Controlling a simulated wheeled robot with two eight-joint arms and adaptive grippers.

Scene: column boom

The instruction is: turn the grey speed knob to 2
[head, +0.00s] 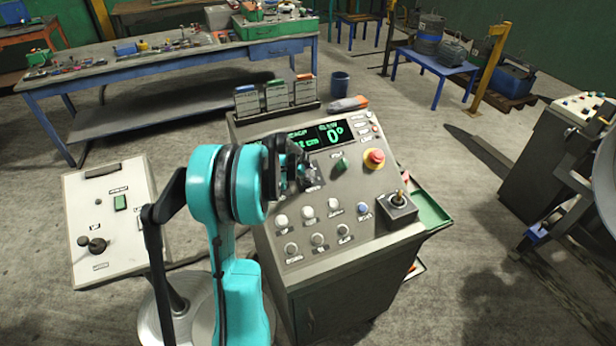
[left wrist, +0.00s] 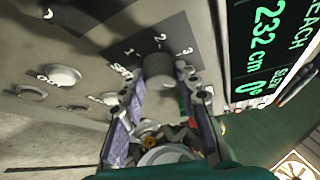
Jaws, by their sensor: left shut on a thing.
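The grey speed knob (left wrist: 158,66) shows in the left wrist view as a short grey cylinder on a dark plate marked 1, 2 and 3. My left gripper (left wrist: 157,88) is shut on it, one finger on each side. I cannot make out which number the knob points to. In the head view my left gripper (head: 290,168) is at the upper left of the grey console (head: 300,232), just below the display, and hides the knob. The green display (head: 325,135) reads 0° for slew; in the left wrist view (left wrist: 265,60) it also reads 232 cm reach. My right gripper is not in view.
White and grey buttons (head: 308,212) sit below the gripper on the console. A pale panel with a lever (head: 108,215) stands at left.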

